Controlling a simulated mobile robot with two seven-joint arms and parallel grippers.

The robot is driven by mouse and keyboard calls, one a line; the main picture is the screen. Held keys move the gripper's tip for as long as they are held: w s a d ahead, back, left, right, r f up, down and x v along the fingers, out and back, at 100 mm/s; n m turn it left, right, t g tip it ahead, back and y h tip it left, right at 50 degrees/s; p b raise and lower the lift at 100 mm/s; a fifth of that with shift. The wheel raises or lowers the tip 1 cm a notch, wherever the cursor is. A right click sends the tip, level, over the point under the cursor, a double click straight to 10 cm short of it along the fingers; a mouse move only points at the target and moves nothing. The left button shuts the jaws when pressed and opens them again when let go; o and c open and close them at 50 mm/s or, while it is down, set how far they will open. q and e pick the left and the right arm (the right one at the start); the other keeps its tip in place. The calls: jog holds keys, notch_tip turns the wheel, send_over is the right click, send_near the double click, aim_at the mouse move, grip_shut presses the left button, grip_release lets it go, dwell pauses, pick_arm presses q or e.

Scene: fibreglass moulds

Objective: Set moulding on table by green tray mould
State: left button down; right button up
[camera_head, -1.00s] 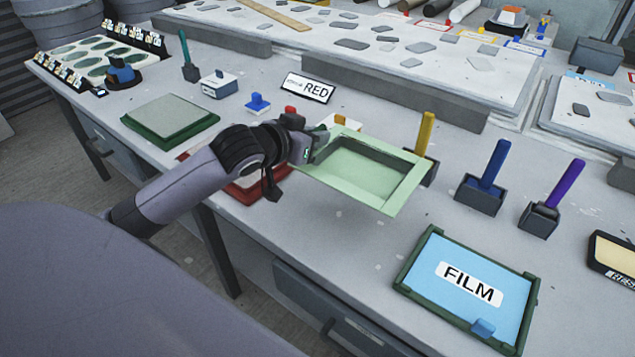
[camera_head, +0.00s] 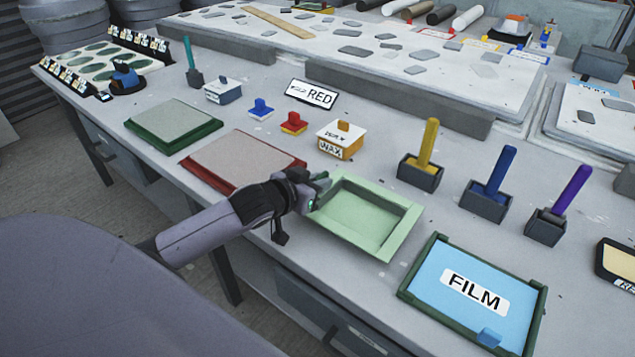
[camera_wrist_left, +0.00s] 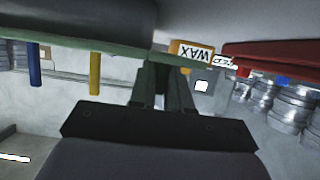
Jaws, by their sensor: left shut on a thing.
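The moulding, a pale green shallow rectangular tray (camera_head: 362,212), is in front of the wax box in the head view. My left gripper (camera_head: 318,190) is shut on its left rim; in the left wrist view the fingers (camera_wrist_left: 166,85) reach up to a green edge. I cannot tell whether the moulding touches the table. The dark green tray mould (camera_head: 172,126) lies flat on the table (camera_head: 240,130) at the left, apart from the moulding. My right gripper is not in view.
A red tray mould (camera_head: 240,160) lies between the green mould and the moulding, partly behind my left arm. The FILM tray (camera_head: 425,285) is close to the moulding's right. A wax box (camera_head: 340,140) and yellow (camera_head: 425,160), blue (camera_head: 488,190) and purple-handled (camera_head: 555,215) tools stand behind.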

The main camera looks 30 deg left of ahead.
pick_arm(q)
jog(key=shift+f, duration=0.1)
jog(key=c, duration=1.1)
grip_release()
jog(key=v, duration=1.2)
jog(key=shift+r, duration=0.25)
